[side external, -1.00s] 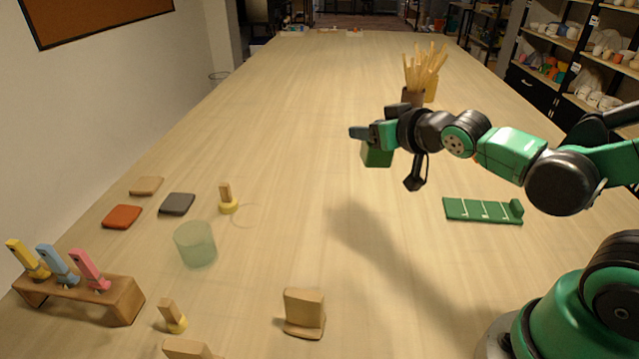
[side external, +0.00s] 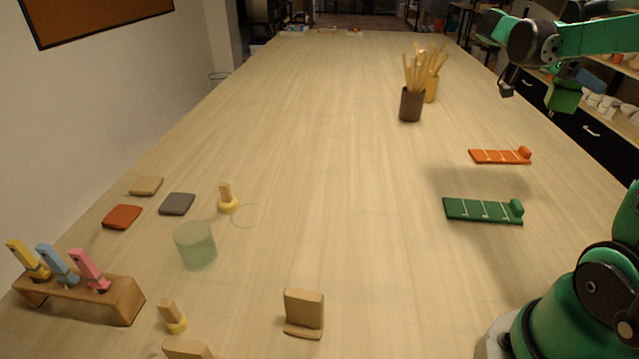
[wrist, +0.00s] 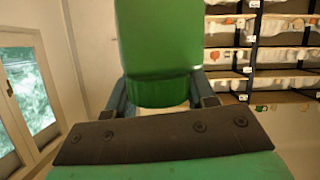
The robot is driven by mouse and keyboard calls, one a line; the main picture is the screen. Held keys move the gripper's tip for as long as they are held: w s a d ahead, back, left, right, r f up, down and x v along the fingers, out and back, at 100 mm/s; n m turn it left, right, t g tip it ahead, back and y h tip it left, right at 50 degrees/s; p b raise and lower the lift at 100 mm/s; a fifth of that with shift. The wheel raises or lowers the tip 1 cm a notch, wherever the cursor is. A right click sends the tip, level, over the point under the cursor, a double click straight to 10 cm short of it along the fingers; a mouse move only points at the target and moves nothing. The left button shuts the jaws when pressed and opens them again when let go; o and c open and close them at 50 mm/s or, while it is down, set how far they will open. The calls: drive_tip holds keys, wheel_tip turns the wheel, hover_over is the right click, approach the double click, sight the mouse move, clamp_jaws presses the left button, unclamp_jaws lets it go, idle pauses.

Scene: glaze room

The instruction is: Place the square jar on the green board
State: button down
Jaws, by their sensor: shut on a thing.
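The green square jar (side external: 566,96) is held in the air at the upper right of the side external view, beyond the table's right edge in the picture. It fills the upper middle of the wrist view (wrist: 157,42), with a boxy body and a rounder part nearer my gripper. My gripper (wrist: 158,96) is shut on the jar, with one finger on each side. The green board (side external: 483,211), with pale cross lines and a raised block at its right end, lies flat on the table at right. Its top is bare, and the jar is well apart from it.
An orange board (side external: 498,157) lies just behind the green one. A brown cup of sticks (side external: 411,104) and a yellow cup (side external: 431,90) stand farther back. A translucent green cylinder (side external: 195,246) and a tool rack (side external: 85,290) are at left. The middle of the table is clear.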

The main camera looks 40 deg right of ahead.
wheel_tip(320, 180, down, 20)
drive_tip(key=shift+s+r, duration=0.1)
drive_tip(key=shift+r, duration=0.05)
idle(0.4)
drive_tip(key=shift+c, duration=1.5)
unclamp_jaws()
